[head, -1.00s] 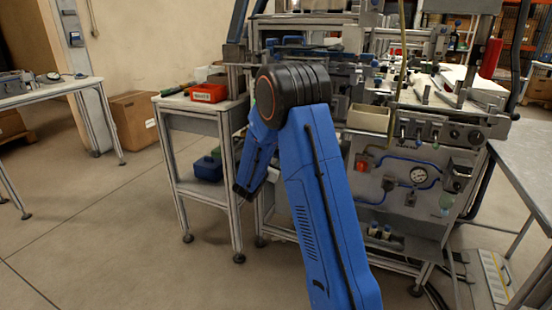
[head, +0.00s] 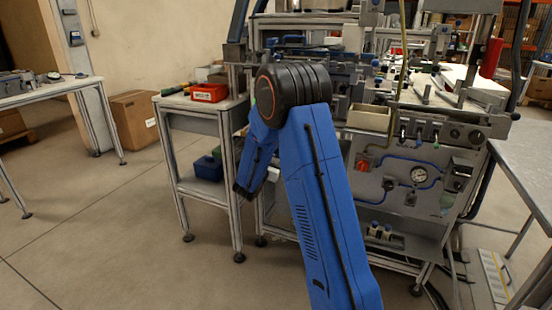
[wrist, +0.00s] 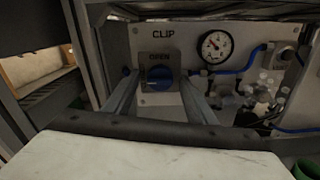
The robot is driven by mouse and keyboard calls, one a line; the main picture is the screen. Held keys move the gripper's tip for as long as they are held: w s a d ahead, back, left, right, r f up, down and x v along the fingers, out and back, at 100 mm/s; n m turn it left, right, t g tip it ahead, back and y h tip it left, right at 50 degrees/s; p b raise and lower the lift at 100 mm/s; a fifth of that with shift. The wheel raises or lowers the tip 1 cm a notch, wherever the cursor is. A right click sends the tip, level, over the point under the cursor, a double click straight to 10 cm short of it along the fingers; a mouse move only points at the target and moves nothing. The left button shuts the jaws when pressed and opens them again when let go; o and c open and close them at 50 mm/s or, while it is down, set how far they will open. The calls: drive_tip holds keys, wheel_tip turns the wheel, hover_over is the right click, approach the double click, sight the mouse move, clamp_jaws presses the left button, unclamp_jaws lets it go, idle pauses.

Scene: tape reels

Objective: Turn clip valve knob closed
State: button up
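The clip valve knob (wrist: 158,77) is a blue round knob under the word OPEN, on a grey panel lettered CLIP, in the wrist view. A light mark on the knob looks roughly horizontal, but it is too small to read surely. My gripper (wrist: 157,86) is open, with one grey finger to the left of the knob and one to the right. Gaps show between the fingers and the knob. I cannot tell whether the fingertips reach its depth. In the head view my blue arm bends down toward the machine's lower left; the knob and fingers are not visible there.
A pressure gauge (wrist: 216,47) with blue tubing sits right of the knob, and fittings (wrist: 260,95) sit below it. A metal frame post (wrist: 88,55) stands close on the left. A side cart with a red bin (head: 208,93) stands left of my arm. Open floor lies further left.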

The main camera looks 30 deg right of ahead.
drive_tip(key=shift+a, duration=0.1)
drive_tip(key=v, duration=1.7)
drive_tip(key=shift+s+a, duration=0.1)
drive_tip(key=shift+s, duration=0.05)
